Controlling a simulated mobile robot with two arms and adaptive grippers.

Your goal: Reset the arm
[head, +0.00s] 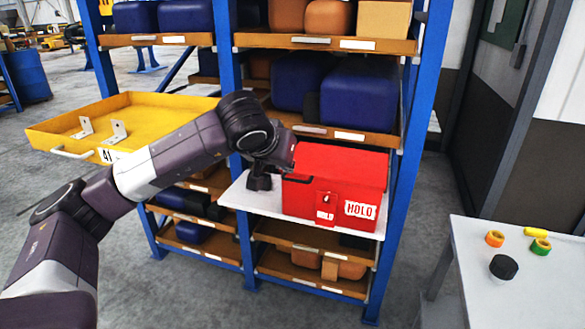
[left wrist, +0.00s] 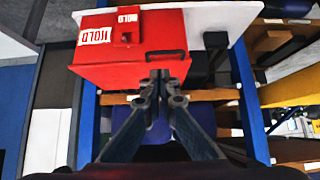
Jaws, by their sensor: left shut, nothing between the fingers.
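My left arm reaches in from the left in the head view, and its left gripper (head: 284,160) is at the left side of a red box (head: 345,178). In the left wrist view the gripper's two fingers (left wrist: 160,78) are shut together with nothing between them. Their tips are at the box's side, close to a dark handle, and I cannot tell whether they touch. The red box (left wrist: 125,52) has a latch and white "HOLD" labels and sits on a white board (head: 240,196). My right gripper is not in view.
A blue rack (head: 232,60) holds blue and brown castings around the box. A yellow tray (head: 170,103) with metal brackets is at the left, behind my arm. A small black stand (head: 259,181) is left of the box. A white table (head: 480,270) with small coloured parts is at the right.

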